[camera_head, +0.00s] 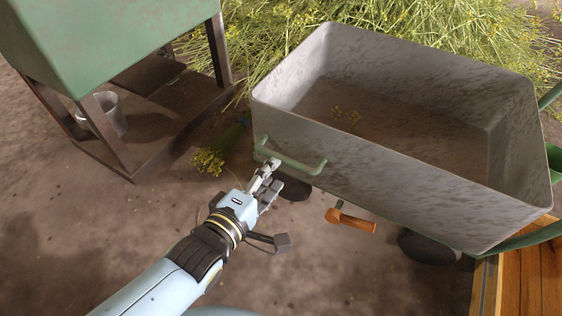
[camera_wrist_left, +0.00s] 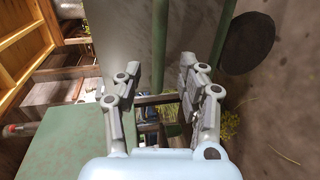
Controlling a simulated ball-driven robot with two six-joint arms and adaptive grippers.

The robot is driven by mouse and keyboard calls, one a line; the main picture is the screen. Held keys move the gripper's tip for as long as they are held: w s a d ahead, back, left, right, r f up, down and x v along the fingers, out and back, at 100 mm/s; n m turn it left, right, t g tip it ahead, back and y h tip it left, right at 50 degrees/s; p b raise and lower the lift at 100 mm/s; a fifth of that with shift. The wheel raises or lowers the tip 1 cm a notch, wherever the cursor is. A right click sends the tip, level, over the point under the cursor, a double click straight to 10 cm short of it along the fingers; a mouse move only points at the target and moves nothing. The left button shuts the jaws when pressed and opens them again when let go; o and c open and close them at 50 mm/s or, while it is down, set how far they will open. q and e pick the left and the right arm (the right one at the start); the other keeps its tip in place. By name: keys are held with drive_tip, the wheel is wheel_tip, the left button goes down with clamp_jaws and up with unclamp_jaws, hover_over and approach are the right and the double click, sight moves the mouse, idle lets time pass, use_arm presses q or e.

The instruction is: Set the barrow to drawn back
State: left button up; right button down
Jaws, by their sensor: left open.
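The barrow (camera_head: 420,165) is a grey, mottled metal tub with a few yellow-flowered sprigs on its floor. A green bar handle (camera_head: 290,160) sticks out from its near left wall. My left gripper (camera_head: 266,174) is open beside the left end of this handle. In the left wrist view a green bar (camera_wrist_left: 159,45) runs between the two open fingers (camera_wrist_left: 160,75) in the picture; I cannot tell whether they touch it. Dark wheels (camera_head: 428,247) show under the barrow. My right gripper is not in view.
A green box (camera_head: 105,40) on a dark frame stands at the upper left, with a grey bucket (camera_head: 103,112) under it. Cut herbs (camera_head: 400,22) lie behind the barrow. An orange-brown mallet-like thing (camera_head: 350,220) is near the barrow. A wooden crate (camera_head: 520,280) is at lower right.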

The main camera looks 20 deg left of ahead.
use_arm(q)
drive_tip(key=v, duration=0.5)
drive_tip(key=shift+s, duration=0.35)
